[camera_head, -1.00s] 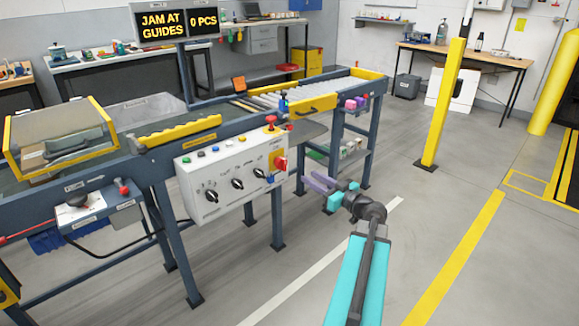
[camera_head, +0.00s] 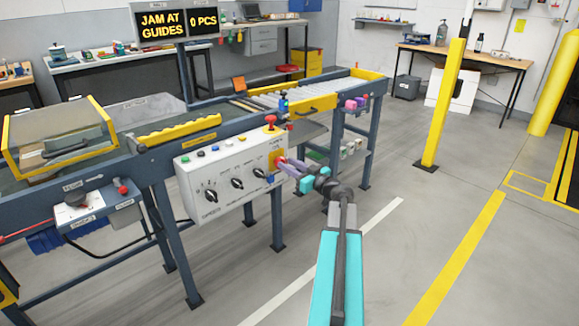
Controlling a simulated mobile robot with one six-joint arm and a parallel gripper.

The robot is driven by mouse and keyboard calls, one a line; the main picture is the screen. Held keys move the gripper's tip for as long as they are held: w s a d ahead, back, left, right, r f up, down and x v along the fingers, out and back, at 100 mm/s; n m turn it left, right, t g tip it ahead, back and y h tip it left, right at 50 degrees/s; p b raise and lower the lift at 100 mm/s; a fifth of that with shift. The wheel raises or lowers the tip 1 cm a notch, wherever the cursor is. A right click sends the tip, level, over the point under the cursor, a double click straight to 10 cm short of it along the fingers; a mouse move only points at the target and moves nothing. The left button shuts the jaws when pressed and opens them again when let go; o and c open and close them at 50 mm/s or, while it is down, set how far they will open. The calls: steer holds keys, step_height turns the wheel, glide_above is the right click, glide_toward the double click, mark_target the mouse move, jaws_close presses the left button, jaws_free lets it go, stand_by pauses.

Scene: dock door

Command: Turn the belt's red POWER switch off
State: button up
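The white control box (camera_head: 222,181) on the belt's near side carries several black knobs and small coloured buttons. At its right end is the red POWER switch (camera_head: 281,160) on a yellow plate (camera_head: 277,154). The switch's handle position is largely hidden.
A red mushroom button (camera_head: 270,120) stands on top of the box, close above my gripper. The belt frame's blue legs (camera_head: 277,219) stand below. A yellow post (camera_head: 445,105) stands right; the floor between is clear.

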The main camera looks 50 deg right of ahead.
steer(key=shift+w, duration=0.15)
jaws_close()
steer(key=shift+d+f+m+b, duration=0.1)
steer(key=shift+m+b, duration=0.4)
steer(key=shift+m, duration=0.1)
steer(key=shift+d+f+m+p, duration=0.1)
steer(key=shift+d+f+m, duration=0.1)
steer(key=shift+m, duration=2.6)
steer(key=shift+d+f+m+p, duration=0.1)
steer(key=shift+d+f+m, duration=0.05)
steer(key=shift+m, duration=2.65)
steer(key=shift+d+f+m+p, duration=0.1)
steer(key=shift+d+f+m, duration=0.1)
steer(key=shift+m, duration=2.6)
